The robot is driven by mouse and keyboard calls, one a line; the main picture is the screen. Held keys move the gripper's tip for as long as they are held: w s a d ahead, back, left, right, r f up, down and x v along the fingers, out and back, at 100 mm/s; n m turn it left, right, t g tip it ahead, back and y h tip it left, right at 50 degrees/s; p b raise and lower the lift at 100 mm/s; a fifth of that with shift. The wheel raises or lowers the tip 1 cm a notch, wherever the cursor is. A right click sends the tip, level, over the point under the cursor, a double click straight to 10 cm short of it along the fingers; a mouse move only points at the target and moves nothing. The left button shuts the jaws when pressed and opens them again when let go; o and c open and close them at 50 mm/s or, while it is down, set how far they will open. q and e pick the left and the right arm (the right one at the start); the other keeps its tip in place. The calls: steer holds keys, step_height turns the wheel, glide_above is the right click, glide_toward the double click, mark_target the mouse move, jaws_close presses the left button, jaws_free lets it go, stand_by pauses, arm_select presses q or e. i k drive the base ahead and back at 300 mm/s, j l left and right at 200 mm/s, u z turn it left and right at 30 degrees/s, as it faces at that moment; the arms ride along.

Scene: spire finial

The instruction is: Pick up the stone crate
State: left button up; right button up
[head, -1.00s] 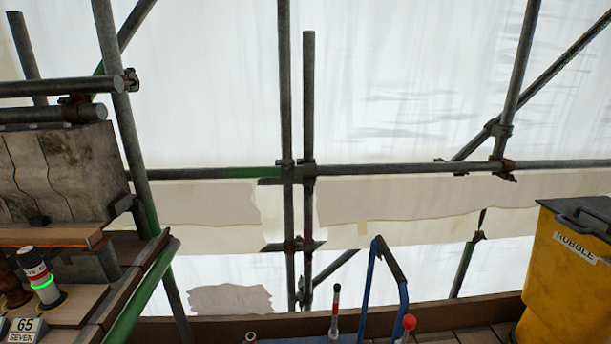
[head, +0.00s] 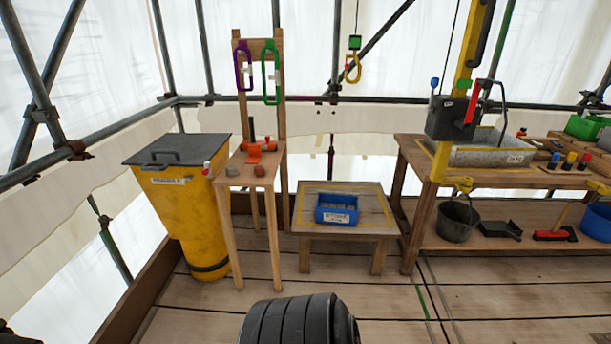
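A blue crate (head: 337,210) with a white label on its front sits on a low wooden table (head: 311,188) near the middle of the head view. Grey contents, probably stone, show inside it; the label is too small to read surely. The crate stands inside a yellow outline on the tabletop. Neither of my grippers is in view.
A yellow rubble bin (head: 186,210) and a narrow wooden stand (head: 255,175) are left of the low table. A long workbench (head: 420,155) is on the right, with a black bucket (head: 457,220) on its lower shelf. The plank floor (head: 200,310) in front is largely clear.

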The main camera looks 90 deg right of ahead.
mark_target(337, 204)
steer(key=l+z, duration=0.1)
steer(key=z, duration=3)
